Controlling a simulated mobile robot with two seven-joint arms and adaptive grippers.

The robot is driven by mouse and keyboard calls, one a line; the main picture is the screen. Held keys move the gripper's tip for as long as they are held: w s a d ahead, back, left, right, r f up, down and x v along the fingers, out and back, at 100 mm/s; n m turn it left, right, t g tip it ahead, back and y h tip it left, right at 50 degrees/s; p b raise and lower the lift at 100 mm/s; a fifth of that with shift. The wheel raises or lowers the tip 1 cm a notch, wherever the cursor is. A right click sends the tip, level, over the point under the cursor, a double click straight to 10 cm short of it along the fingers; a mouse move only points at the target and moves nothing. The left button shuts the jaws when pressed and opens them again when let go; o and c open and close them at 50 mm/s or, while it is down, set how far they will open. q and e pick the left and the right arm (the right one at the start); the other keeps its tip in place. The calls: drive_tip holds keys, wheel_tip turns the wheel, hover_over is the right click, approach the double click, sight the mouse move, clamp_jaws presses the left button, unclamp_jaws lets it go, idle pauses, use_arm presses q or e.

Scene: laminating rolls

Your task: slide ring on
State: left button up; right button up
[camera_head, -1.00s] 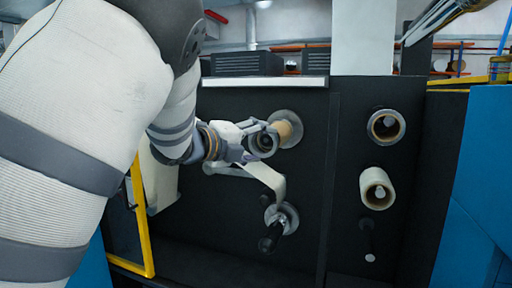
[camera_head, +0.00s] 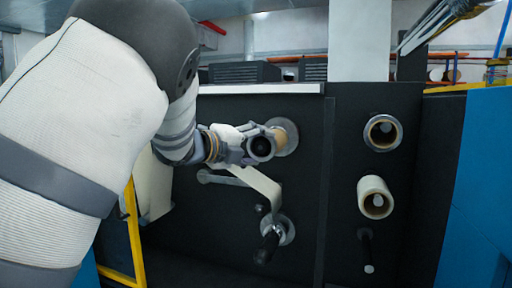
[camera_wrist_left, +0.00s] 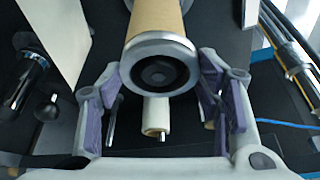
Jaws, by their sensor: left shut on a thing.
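A grey ring (camera_head: 262,147) with a dark centre sits at the near end of a brown cardboard roll (camera_head: 288,134) on the black machine panel. In the left wrist view the ring (camera_wrist_left: 160,68) is squarely in line with the roll's end (camera_wrist_left: 155,18); I cannot tell how far it is onto the roll or its spindle. My left gripper (camera_head: 248,148) is shut on the ring, with a purple-padded finger on each side of it in the wrist view (camera_wrist_left: 165,100). My right gripper is out of view.
A white film strip (camera_head: 260,185) runs beneath the gripper to a lower black-handled roller (camera_head: 268,246). To the right, two rolls, upper (camera_head: 383,132) and lower (camera_head: 375,198), stand above a bare black spindle (camera_head: 367,250). A yellow frame (camera_head: 136,235) stands at lower left.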

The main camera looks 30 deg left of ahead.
use_arm(q)
drive_tip(key=o, duration=1.6)
drive_tip(key=shift+o, duration=0.2)
